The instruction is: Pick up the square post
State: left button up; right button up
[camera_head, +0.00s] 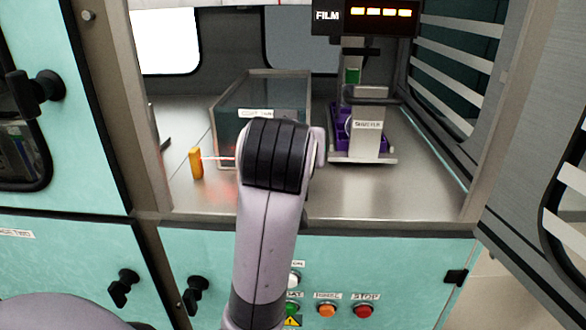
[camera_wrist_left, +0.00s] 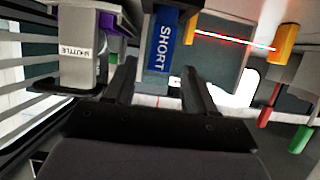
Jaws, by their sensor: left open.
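In the wrist view my left gripper (camera_wrist_left: 160,85) is open, its two dark fingers apart. A blue upright bar marked SHORT (camera_wrist_left: 160,42) shows in line with the gap between them; I cannot tell how far beyond the fingertips it is. An orange post (camera_wrist_left: 287,42) with a red beam stands to the right there. In the head view an orange post (camera_head: 195,163) stands on the counter left of my arm. No label says which piece is the square post. My left arm hides its gripper and the blue bar in the head view. My right gripper is not in view.
A clear-walled container (camera_head: 222,120) stands behind my arm. The shuttle device (camera_head: 368,145) with purple parts stands to its right, under the FILM display (camera_head: 330,16). Counter (camera_head: 425,185) is bare at the front right. An open slatted door (camera_head: 520,130) bounds the right side.

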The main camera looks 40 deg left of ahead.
pick_arm(q)
jog(key=x, duration=0.4)
jog(key=shift+w+f, duration=0.2)
jog(key=shift+f, duration=0.15)
grip_shut()
jog(key=shift+r, duration=0.1)
